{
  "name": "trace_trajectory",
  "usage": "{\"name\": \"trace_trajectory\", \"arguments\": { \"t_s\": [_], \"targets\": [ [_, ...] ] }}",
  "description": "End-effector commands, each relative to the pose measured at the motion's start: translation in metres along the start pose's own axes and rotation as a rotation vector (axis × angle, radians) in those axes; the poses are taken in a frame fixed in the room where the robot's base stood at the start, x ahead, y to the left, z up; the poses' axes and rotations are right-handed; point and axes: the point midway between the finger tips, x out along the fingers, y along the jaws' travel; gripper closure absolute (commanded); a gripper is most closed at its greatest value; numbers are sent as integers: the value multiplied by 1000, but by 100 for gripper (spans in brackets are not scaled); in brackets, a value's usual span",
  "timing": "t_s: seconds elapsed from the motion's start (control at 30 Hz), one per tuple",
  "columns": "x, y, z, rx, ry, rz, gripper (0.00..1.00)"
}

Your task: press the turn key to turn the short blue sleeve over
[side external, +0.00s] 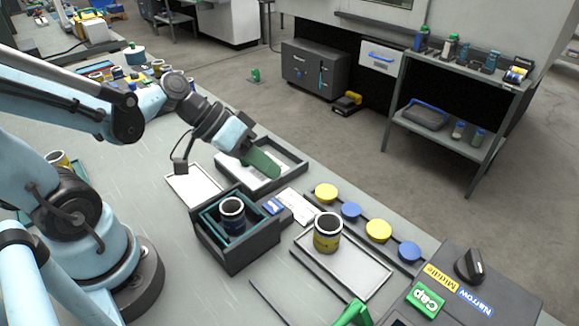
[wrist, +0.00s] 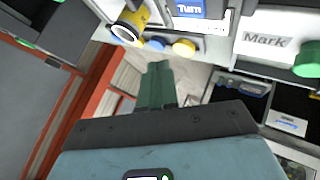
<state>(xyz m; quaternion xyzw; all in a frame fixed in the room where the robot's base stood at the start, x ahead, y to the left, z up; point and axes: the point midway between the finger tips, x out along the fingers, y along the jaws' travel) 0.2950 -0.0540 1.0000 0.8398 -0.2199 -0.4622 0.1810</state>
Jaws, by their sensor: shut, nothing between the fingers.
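The short blue sleeve (side external: 232,226) stands upright in a dark box with a teal lining (side external: 237,254) in the side view, its pale rim up. A blue key (side external: 273,206) sits beside the box's right corner. In the wrist view a blue key marked "Turn" (wrist: 188,8) shows at the top edge. My gripper (side external: 274,173) has green fingers, shut and empty, above a dark-rimmed tray behind the box. It is apart from the key and the sleeve. The shut fingers also show in the wrist view (wrist: 158,68); the blue sleeve does not.
A yellow sleeve (side external: 327,237) stands on a pale tray (side external: 362,270) right of the box. Behind it runs a strip with yellow and blue discs (side external: 379,231). A panel with a black knob (side external: 470,265) is at right. A white plate (side external: 193,186) lies left of my gripper.

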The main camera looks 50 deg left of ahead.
Motion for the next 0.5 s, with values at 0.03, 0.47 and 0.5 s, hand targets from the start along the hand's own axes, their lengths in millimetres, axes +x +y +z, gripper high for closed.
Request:
{"name": "trace_trajectory", "arguments": {
  "t_s": [0.03, 0.47, 0.5],
  "targets": [
    [3, -3, 2, 0, 0, 0, 100],
    [27, -20, 18, 0, 0, 0, 100],
    [29, -21, 20, 0, 0, 0, 100]
  ]
}}
